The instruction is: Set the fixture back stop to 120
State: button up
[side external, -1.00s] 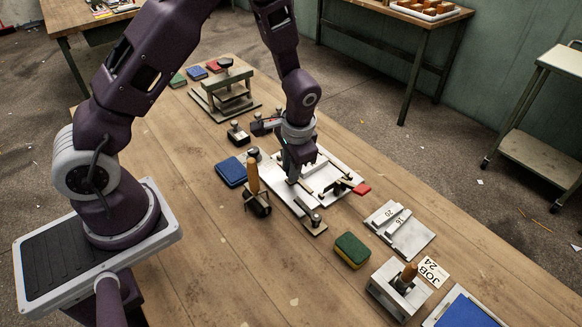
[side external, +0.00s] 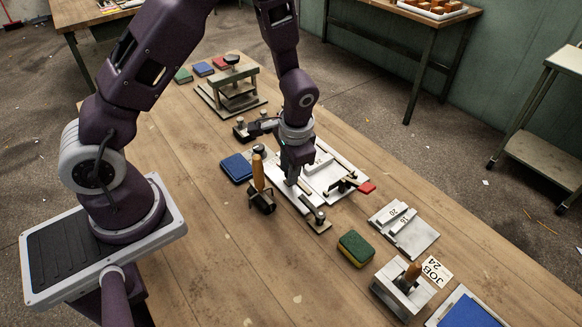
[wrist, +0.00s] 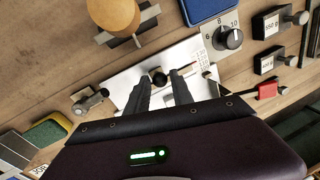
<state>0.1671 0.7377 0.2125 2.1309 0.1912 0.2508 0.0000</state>
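The fixture (side external: 324,178) is a white plate with rails on the wooden table, under my gripper. In the wrist view a black round knob (wrist: 159,78) stands on the plate; I take it for the back stop's knob. A printed scale (wrist: 201,60) runs beside it, with numbers around 130 and 120, too small to read surely. My gripper (wrist: 158,80) points down with its two dark fingers apart, one on each side of the knob. I cannot tell whether they touch it. In the side view my gripper (side external: 291,182) hides part of the fixture and the knob.
A wooden-handled tool (side external: 259,180) stands close left of the fixture. A dial (wrist: 230,38) and black weights (wrist: 268,62) are nearby. A red-handled clamp (side external: 366,188) sits at the fixture's right. A green-yellow sponge (side external: 354,248), stepped gauge block (side external: 408,236) and JOB 24 card (side external: 437,270) lie in front.

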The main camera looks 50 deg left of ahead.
jog(key=shift+o, duration=0.9)
notch_tip(320, 180, up, 7)
jog(key=d, duration=0.1)
jog(key=shift+s+d, duration=0.15)
jog(key=s+d+r+n+t+h, duration=0.15)
jog(key=s+r, duration=0.25)
jog(key=r, duration=0.4)
jog(key=s+r+t, duration=0.2)
jog(key=s+r, duration=0.2)
jog(key=r, duration=0.4)
jog(key=s+d+r+t, duration=0.1)
jog(key=s+r, duration=0.3)
jog(key=s, duration=0.7)
jog(key=shift+d+n+t+h, duration=0.25)
jog(key=shift+n+t+h, duration=0.1)
jog(key=shift+w+r, duration=0.1)
jog(key=shift+r, duration=0.05)
